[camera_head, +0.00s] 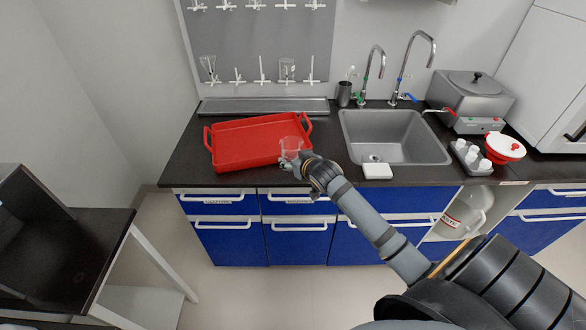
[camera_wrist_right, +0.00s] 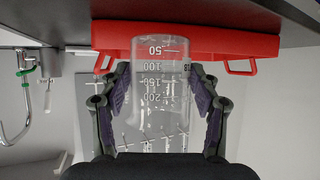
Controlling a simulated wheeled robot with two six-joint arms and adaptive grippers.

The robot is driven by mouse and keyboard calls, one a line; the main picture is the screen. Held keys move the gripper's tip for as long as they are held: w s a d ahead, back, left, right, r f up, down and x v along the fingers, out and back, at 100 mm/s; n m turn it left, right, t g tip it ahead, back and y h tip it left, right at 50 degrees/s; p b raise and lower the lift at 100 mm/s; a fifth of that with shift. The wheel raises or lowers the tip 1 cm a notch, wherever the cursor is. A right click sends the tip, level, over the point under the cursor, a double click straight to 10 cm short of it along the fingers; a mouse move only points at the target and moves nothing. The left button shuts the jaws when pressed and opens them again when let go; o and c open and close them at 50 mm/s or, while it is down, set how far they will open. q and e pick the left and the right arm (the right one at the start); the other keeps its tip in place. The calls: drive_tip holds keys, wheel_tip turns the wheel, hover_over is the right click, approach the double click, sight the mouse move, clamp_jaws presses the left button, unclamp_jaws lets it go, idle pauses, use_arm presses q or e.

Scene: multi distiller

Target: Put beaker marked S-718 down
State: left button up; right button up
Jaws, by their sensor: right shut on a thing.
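A clear glass beaker (camera_head: 291,146) is in my right gripper (camera_head: 291,162), over or in front of the right part of the red tray (camera_head: 238,146). In the right wrist view the beaker (camera_wrist_right: 160,85) stands between the two fingers of my right gripper (camera_wrist_right: 160,105), which are shut on it. Its white volume scale shows. A mark at its right edge is cut off, so S-718 cannot be read. The red tray (camera_wrist_right: 230,42) shows behind it. I cannot tell whether the beaker touches the tray. My left gripper is not in view.
The red tray lies on the dark counter (camera_head: 185,165), left of the sink (camera_head: 390,140). A drying rack (camera_head: 262,40) with glassware is behind. A white block (camera_head: 377,171) lies at the counter's front edge. A small bottle rack (camera_head: 468,155) is right of the sink.

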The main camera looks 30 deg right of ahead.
drive_tip(key=shift+w+f, duration=0.2)
drive_tip(key=shift+f, duration=0.05)
wheel_tip(320, 180, down, 2)
drive_tip(key=shift+f+p, duration=0.25)
drive_tip(key=shift+p, duration=0.05)
drive_tip(key=shift+w+f, duration=0.1)
drive_tip(key=shift+f, duration=0.3)
drive_tip(key=shift+f, duration=0.15)
drive_tip(key=o, duration=1.2)
drive_tip(key=shift+o, duration=0.2)
